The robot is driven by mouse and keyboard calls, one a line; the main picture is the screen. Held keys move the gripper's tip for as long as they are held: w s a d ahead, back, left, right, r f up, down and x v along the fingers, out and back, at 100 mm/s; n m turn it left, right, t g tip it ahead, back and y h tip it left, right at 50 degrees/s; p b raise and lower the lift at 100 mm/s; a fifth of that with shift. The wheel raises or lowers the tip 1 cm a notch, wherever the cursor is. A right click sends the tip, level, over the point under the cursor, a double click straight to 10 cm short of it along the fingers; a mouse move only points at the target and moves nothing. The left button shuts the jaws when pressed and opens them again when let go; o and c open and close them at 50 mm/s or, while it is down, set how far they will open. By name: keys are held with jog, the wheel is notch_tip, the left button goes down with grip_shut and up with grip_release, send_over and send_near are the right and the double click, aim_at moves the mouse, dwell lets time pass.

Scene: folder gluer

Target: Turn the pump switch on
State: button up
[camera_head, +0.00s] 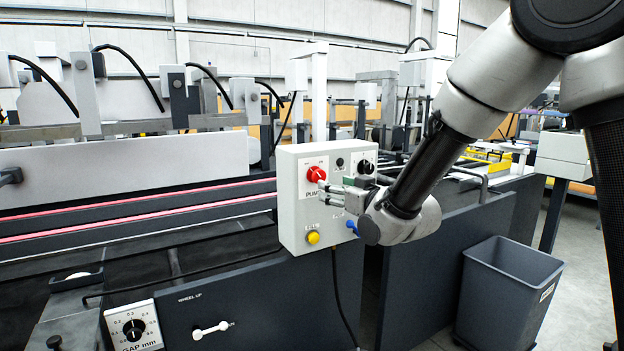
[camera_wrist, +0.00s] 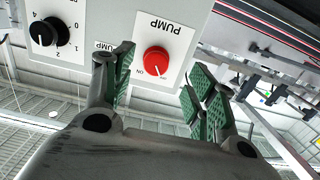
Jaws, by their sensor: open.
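The pump switch is a red rotary knob (camera_head: 316,174) on a white plate marked PUMP, at the upper left of a light grey control box (camera_head: 289,215). My gripper (camera_head: 325,192) is in front of the box, close to the knob. In the wrist view its green-padded fingers (camera_wrist: 160,92) are spread apart, one on each side below the knob, with nothing between them. Whether a finger touches the knob, I cannot tell.
A black dial (camera_wrist: 47,31) is beside the pump plate. A yellow button (camera_head: 313,237) is low on the box. A gap dial (camera_head: 134,329) and a white wheel lever (camera_head: 210,330) are on the machine's lower panel. A grey bin (camera_head: 507,293) stands at right.

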aim_at(320, 176)
jog(key=shift+t, duration=0.4)
jog(key=x, duration=0.2)
jog(key=r+x, duration=0.1)
jog(key=x, duration=0.4)
jog(key=shift+w+a+r, duration=0.2)
jog(key=shift+w+r, duration=0.1)
jog(key=shift+w, duration=0.05)
jog(key=c, duration=1)
